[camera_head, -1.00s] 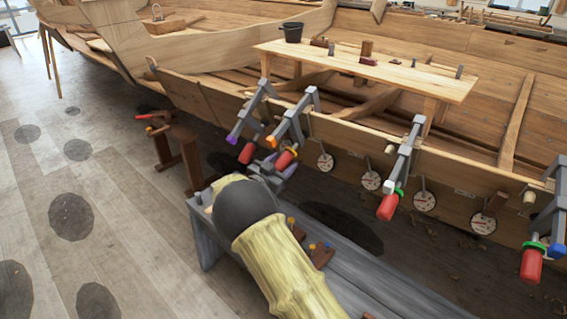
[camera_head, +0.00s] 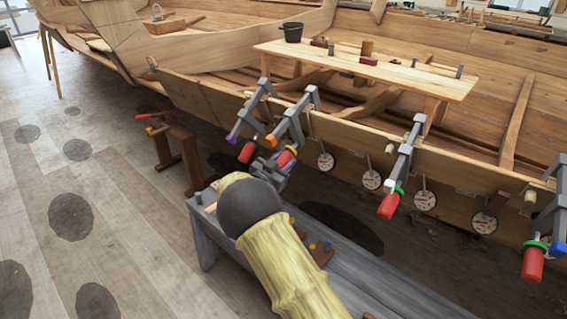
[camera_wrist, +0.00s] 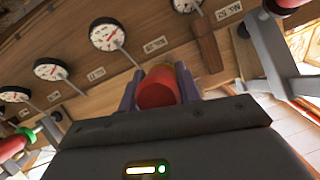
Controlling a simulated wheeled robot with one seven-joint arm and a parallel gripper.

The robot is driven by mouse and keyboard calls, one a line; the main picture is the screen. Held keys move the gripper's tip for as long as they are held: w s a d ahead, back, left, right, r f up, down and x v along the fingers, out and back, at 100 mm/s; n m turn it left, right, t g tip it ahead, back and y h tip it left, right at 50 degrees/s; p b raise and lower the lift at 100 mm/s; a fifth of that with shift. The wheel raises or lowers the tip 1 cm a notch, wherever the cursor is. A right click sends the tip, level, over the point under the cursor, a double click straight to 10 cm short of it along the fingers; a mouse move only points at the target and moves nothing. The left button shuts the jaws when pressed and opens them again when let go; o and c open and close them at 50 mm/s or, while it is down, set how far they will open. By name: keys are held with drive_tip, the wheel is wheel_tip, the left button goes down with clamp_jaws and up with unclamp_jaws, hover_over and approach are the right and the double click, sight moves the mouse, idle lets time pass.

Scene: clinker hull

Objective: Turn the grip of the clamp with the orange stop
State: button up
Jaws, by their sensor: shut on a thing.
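The clamp with the orange stop (camera_head: 271,139) sits on the hull plank, second from the left in the head view. Its grip (camera_wrist: 157,90) is red with a yellow band and shows between my fingers in the wrist view. My gripper (camera_head: 283,161) is at this grip and shut on it; in the wrist view the two fingers (camera_wrist: 158,88) stand on either side of it. My forearm hides part of the bench below. The stop itself is out of sight in the wrist view.
Close on the left is the clamp with the purple stop (camera_head: 232,138). To the right are clamps with a green stop (camera_head: 399,190) and a blue stop (camera_head: 557,249). Dials (camera_head: 326,161) line the plank. A grey bench (camera_head: 210,232) stands below my arm.

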drive_tip(key=shift+f, duration=0.1)
drive_tip(key=m+y+b, duration=0.1)
drive_tip(key=b, duration=0.2)
drive_tip(key=m+t+b, duration=0.1)
drive_tip(key=b, duration=0.1)
drive_tip(key=shift+f+m+y+b, duration=0.15)
drive_tip(key=shift+m+y+b, duration=0.15)
drive_tip(key=shift+y+b, duration=0.1)
drive_tip(key=shift+r+m+t+y+b, duration=0.2)
drive_tip(key=shift+m+t+y+b, duration=0.15)
drive_tip(key=shift+b, duration=0.5)
drive_tip(key=o, duration=1)
drive_tip(key=shift+a, duration=0.1)
drive_tip(key=p+v, duration=0.1)
drive_tip(key=v, duration=1.6)
drive_tip(key=shift+s, duration=0.15)
